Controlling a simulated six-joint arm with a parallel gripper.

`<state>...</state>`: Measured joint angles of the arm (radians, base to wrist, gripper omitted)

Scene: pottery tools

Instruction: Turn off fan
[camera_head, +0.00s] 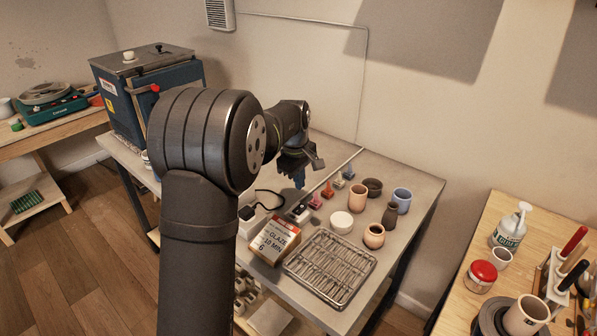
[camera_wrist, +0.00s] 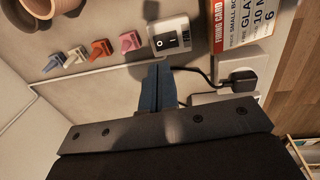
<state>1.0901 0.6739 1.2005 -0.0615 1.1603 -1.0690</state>
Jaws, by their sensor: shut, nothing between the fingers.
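A small white switch box (camera_wrist: 170,38) with a dark rocker switch (camera_wrist: 167,41) shows at the top middle of the wrist view. It also shows on the grey table in the head view (camera_head: 299,213). My gripper (camera_wrist: 158,70) is shut and empty, its blue fingertips together just short of the box in the wrist view. In the head view my gripper (camera_head: 299,182) points down above the table, behind the box; contact is not visible. A white slatted unit (camera_head: 219,14), which looks like the fan, is on the wall at top. Whether it turns cannot be told.
Several small coloured pieces (camera_wrist: 101,48) and pots (camera_head: 342,222) are close by. A blue kiln-like machine (camera_head: 145,85) stands left.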

